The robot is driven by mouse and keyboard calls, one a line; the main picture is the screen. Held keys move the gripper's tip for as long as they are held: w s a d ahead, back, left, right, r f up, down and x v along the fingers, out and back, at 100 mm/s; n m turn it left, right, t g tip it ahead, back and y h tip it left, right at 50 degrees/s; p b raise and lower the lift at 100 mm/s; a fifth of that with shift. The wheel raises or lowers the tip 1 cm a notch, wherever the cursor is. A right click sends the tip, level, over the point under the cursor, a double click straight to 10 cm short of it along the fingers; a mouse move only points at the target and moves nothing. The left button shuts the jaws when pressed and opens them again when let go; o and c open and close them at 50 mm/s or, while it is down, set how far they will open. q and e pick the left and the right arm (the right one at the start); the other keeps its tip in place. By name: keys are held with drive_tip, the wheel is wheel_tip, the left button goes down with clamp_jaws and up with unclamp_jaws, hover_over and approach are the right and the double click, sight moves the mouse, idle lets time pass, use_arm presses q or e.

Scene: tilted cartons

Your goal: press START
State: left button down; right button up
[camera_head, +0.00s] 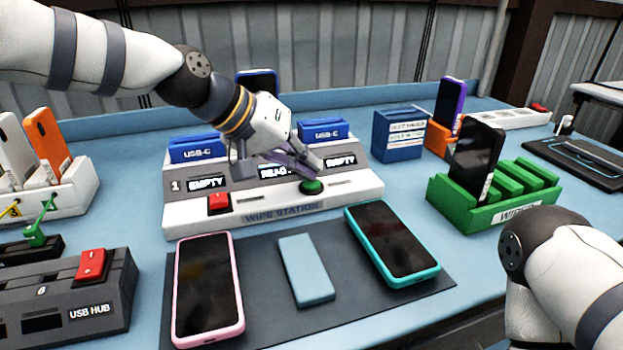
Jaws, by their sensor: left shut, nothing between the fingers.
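The wipe station (350,198) is a white and grey console in the middle of the table. It has a green button (311,187) at the front right and a red button (219,203) at the front left. I cannot read a START label on either. A display (272,172) between two EMPTY signs is partly hidden and seems to read READY. My left gripper (308,166) is shut and empty, its fingers just above and behind the green button; I cannot tell whether they touch it. My right arm shows at lower right, its gripper out of view.
A pink-cased phone (208,290), a light blue block (305,270) and a teal-cased phone (392,243) lie on the dark mat (270,327) in front. A green rack (470,212) holding a phone stands at right. A USB hub (65,300) is at lower left.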

use_arm(q)
drive_tip(key=shift+f, duration=0.25)
drive_tip(key=shift+r, duration=0.15)
drive_tip(key=shift+r+p, duration=0.3)
drive_tip(key=shift+r, duration=0.55)
use_arm(e)
drive_tip(key=shift+w+r, duration=0.35)
use_arm(q)
drive_tip(key=shift+r, duration=0.35)
drive_tip(key=shift+r+p, duration=0.5)
drive_tip(key=shift+r, duration=1.7)
use_arm(e)
drive_tip(key=shift+w+r+t, duration=0.4)
drive_tip(key=shift+w+r, duration=0.25)
